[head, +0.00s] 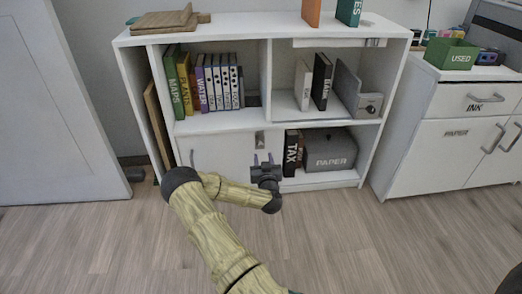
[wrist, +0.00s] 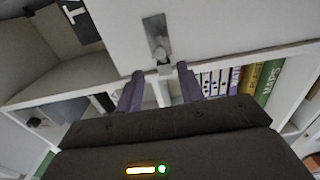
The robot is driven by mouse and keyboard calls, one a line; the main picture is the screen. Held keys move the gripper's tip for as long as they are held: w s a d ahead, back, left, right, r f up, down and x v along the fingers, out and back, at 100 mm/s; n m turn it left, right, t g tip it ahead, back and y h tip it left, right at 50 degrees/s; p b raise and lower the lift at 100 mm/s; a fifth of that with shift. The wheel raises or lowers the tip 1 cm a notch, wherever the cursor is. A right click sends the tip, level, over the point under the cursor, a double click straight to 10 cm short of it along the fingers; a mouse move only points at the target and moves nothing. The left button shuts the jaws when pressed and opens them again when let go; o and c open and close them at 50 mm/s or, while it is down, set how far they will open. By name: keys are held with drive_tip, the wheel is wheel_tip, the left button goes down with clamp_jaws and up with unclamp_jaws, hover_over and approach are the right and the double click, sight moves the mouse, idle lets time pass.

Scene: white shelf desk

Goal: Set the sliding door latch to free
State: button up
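The sliding door (head: 215,152) is a white panel covering the lower left bay of the shelf unit; it also fills the top of the wrist view (wrist: 230,30). Its latch (head: 260,139) is a small grey metal plate near the door's upper right edge. In the wrist view the latch (wrist: 157,36) shows a plate with a small knob at its lower end, but I cannot tell its setting. My gripper (head: 266,160) is in front of the door, just below the latch. In the wrist view the gripper's fingers (wrist: 160,72) are apart with nothing held, and the knob appears between and just beyond their tips.
Upright books (head: 208,83) stand in the bay above the door. A black TAX binder (head: 292,153) and a grey PAPER box (head: 330,150) fill the lower right bay. A white cabinet (head: 450,125) stands at the right. The floor (head: 330,240) in front is clear.

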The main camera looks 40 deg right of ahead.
sight(261, 146)
drive_tip(key=b+x, duration=0.3)
drive_tip(key=x, duration=0.5)
drive_tip(key=shift+f+b, duration=0.15)
drive_tip(key=shift+b, duration=0.25)
drive_tip(key=shift+w+d, duration=0.1)
drive_tip(key=shift+w, duration=0.15)
